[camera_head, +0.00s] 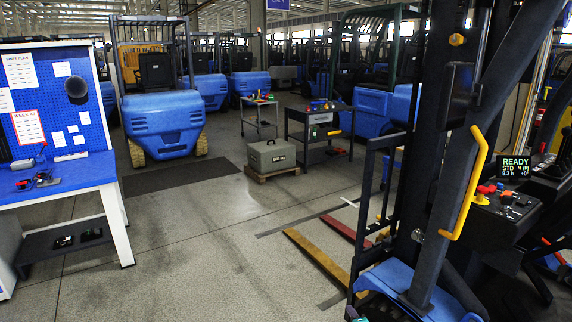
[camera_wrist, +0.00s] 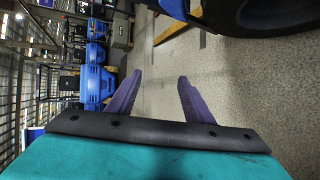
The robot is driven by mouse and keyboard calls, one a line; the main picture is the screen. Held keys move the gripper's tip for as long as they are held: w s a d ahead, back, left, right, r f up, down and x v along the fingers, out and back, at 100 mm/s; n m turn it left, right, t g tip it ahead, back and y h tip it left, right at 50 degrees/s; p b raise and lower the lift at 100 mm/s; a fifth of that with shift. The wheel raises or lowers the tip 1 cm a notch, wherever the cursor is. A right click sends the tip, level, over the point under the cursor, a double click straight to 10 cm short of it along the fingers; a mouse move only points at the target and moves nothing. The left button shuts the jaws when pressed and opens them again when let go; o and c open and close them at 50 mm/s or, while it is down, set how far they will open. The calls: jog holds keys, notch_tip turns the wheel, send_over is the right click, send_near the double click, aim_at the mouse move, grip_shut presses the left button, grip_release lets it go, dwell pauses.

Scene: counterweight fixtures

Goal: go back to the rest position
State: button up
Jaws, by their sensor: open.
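My gripper (camera_wrist: 158,88) shows in the wrist view with its two purple fingers apart and nothing between them. It is open and empty, with bare grey floor behind the fingers. The wrist view is turned on its side, with blue forklifts (camera_wrist: 95,75) at its left. I cannot make out my gripper in the head view.
A forklift mast with a yellow handle (camera_head: 468,185) stands close at the right. A blue workbench (camera_head: 62,178) stands at the left. A grey counterweight block (camera_head: 271,156) sits on a pallet. The middle floor is clear.

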jog(key=s+f+m+g+h, duration=0.3)
jog(key=s+f+m+g, duration=0.7)
jog(key=s+f, duration=1.2)
jog(key=s+a+m+g+y, duration=0.1)
jog(key=s+a+m+g, duration=0.2)
jog(key=s, duration=0.8)
jog(key=s+a+m+g+y, duration=0.1)
jog(key=s+a+m+g, duration=0.2)
jog(key=s, duration=0.7)
jog(key=r+m+g, duration=0.1)
jog(key=m+g, duration=0.1)
jog(key=m, duration=0.2)
jog(key=shift+s+a+g+y, duration=0.2)
jog(key=shift+s+g+y, duration=0.1)
jog(key=shift+s, duration=0.1)
